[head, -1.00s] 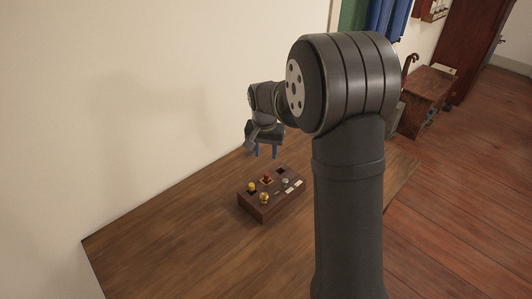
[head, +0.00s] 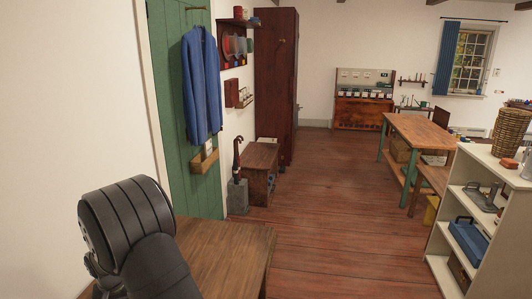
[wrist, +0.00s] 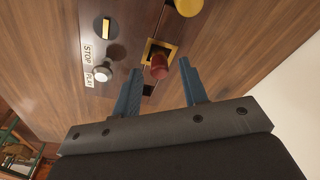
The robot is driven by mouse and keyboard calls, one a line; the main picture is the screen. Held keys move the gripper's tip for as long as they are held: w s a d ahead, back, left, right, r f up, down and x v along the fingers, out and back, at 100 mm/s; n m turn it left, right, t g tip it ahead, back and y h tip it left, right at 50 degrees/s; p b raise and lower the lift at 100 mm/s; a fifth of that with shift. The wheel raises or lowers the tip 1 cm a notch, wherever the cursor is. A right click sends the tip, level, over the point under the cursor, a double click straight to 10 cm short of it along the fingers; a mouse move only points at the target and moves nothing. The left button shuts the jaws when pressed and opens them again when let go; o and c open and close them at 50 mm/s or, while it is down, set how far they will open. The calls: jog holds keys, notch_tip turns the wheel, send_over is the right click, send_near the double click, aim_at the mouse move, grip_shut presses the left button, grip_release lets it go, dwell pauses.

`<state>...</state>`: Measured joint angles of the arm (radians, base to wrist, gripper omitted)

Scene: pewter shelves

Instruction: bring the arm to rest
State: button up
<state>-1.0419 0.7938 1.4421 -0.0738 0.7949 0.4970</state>
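In the wrist view my gripper (wrist: 160,88) is open, with its two blue fingers apart and nothing held between them. Beyond the fingers is a dark wooden control box with a red knob (wrist: 159,66) in a yellow surround, a yellow knob (wrist: 188,7) and a silver button (wrist: 103,73) beside small white labels, one reading STOP. The red knob appears between the fingers; whether they touch it I cannot tell, but a gap shows on both sides. In the head view only my upper arm shows at lower left; my gripper and the box are out of frame.
The wooden table (head: 232,250) extends beside my arm. A green door (head: 172,115) with a blue coat (head: 201,85) is behind it. A white shelf unit (head: 462,205) stands at right, a workbench (head: 418,130) farther back. The red-brown floor between is clear.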

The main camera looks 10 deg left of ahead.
jog(key=shift+r, duration=1.15)
jog(key=shift+f, duration=0.1)
